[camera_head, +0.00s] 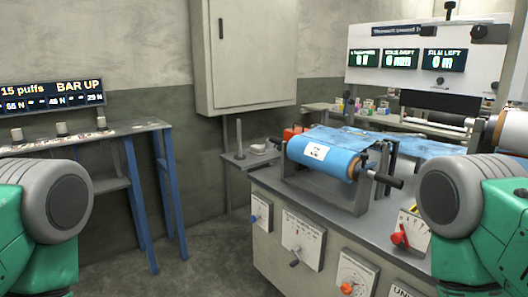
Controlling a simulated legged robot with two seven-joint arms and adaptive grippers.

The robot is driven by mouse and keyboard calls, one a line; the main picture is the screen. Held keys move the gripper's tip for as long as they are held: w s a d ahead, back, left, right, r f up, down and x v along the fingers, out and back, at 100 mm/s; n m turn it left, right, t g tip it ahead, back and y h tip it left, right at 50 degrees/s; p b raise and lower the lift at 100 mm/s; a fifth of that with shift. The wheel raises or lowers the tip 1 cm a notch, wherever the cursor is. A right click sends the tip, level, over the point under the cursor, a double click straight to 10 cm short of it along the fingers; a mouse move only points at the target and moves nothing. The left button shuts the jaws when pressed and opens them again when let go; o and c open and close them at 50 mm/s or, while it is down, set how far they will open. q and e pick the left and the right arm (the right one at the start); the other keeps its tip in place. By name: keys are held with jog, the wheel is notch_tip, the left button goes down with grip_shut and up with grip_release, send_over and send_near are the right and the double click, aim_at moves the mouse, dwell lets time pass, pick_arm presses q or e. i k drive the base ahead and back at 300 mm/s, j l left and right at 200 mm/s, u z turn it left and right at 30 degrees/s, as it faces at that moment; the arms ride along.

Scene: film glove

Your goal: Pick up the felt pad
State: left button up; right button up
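I cannot pick out the felt pad for certain in the head view. A small pale grey thing (258,148) lies on a small wall shelf (238,162), to the right of an upright grey rod; it is too small to tell what it is. Small pale items also stand on the left bench. Green and grey links of my own arms show at the lower left and lower right edges. Neither gripper shows in the view.
A grey machine cabinet (262,239) with knobs and levers carries a blue film roll (323,157) with a protruding black handle. A blue-legged bench (137,127) stands left. A wall cabinet (249,55) hangs above the shelf. Floor between bench and machine is clear.

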aim_at(258, 150)
jog(key=i+j+u, duration=0.1)
jog(key=i, duration=0.5)
jog(key=i+j+u, duration=0.1)
jog(key=i+j, duration=0.2)
jog(key=i, duration=0.25)
jog(key=i+j+u, duration=0.1)
jog(key=i, duration=0.5)
